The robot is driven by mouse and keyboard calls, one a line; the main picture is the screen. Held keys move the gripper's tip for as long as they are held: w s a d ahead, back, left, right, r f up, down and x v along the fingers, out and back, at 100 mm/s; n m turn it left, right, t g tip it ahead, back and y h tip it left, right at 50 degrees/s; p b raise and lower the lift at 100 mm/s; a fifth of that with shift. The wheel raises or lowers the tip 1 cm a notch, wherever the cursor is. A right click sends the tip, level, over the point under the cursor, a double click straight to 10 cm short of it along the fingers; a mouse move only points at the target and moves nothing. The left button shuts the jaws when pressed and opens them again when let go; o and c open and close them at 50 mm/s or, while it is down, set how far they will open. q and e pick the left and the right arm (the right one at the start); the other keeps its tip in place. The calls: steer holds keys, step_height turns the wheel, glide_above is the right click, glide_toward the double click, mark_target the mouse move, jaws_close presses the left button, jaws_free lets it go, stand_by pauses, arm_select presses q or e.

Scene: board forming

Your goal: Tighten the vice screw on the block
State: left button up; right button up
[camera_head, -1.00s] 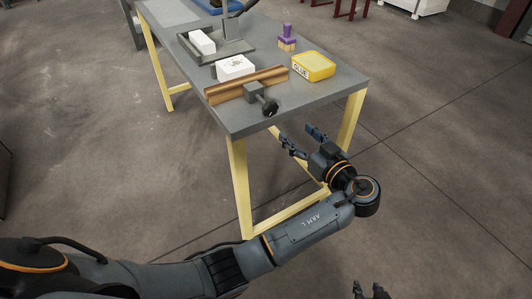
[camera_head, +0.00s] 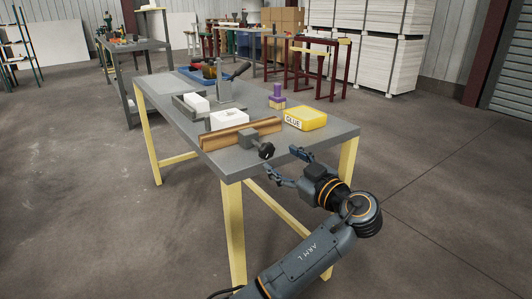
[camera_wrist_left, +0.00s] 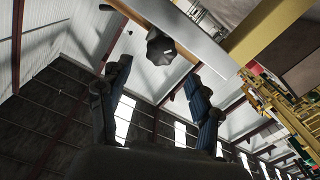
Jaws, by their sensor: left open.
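The vice is at the table's near edge, with brown wooden jaws (camera_head: 242,131) and a grey body. Its dark screw knob (camera_head: 266,151) sticks out over the front edge. A white block (camera_head: 229,119) sits directly behind the wooden jaws; whether they touch it I cannot tell. My left gripper (camera_head: 285,167) is open and empty, just off the front edge, beside and slightly below the knob. In the left wrist view, the knob (camera_wrist_left: 161,46) shows beyond the two spread fingertips (camera_wrist_left: 157,75), roughly between them. My right gripper is not in view.
A yellow glue box (camera_head: 305,118) and a purple-handled stamp (camera_head: 277,96) stand on the grey table (camera_head: 330,136) right of the vice. A dark tray (camera_head: 183,109) holds another white block (camera_head: 196,102) behind.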

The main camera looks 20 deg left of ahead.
mark_target(268, 151)
arm_select(q)
steer(key=x, duration=0.7)
steer(key=shift+w+a+b, duration=0.2)
steer(key=shift+a+b, duration=0.05)
steer(key=shift+b, duration=0.05)
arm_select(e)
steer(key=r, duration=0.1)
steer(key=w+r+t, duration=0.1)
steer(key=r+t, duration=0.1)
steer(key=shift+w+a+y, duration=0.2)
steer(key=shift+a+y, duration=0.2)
arm_select(q)
steer(key=c, duration=1.2)
